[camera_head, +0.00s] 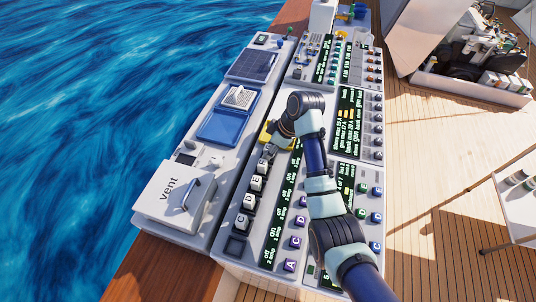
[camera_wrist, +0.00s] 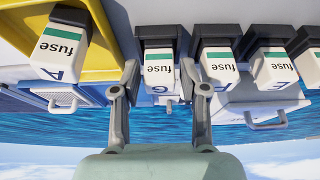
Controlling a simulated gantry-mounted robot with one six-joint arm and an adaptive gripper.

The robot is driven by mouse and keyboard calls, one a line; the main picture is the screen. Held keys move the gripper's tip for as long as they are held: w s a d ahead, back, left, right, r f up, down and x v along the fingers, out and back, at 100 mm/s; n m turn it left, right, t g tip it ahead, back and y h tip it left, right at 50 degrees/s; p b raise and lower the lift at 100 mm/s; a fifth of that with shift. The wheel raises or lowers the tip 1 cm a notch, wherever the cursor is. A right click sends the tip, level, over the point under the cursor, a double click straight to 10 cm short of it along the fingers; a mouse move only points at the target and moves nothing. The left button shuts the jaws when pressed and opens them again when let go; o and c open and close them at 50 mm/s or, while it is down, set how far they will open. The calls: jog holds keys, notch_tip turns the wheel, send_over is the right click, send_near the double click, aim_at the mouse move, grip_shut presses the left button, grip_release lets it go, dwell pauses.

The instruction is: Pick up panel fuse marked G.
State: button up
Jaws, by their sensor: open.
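The panel fuse marked G (camera_wrist: 158,72) is a white block with a green band in a black socket. It appears between and beyond my fingertips in the wrist view; its letter shows faintly. My gripper (camera_wrist: 160,80) is open, with one finger on each side of it in the picture; I cannot tell if they touch it. In the head view my gripper (camera_head: 270,151) is at the upper end of the fuse row, beside the yellow tray (camera_head: 265,135), and the G fuse is hidden or too small to make out.
Neighbouring fuses stand close on the right in the wrist view, the nearest (camera_wrist: 220,68) partly behind my finger. A fuse marked A (camera_wrist: 60,48) sits in the yellow tray on the left. Fuses C (camera_head: 243,221), D (camera_head: 249,201) and E (camera_head: 256,183) continue the row.

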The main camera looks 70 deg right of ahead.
jog(key=shift+w+f, duration=0.15)
jog(key=shift+f, duration=0.4)
grip_shut()
jog(key=shift+r, duration=0.15)
notch_tip(320, 180, up, 20)
jog(key=p, duration=1)
jog(key=shift+p, duration=0.3)
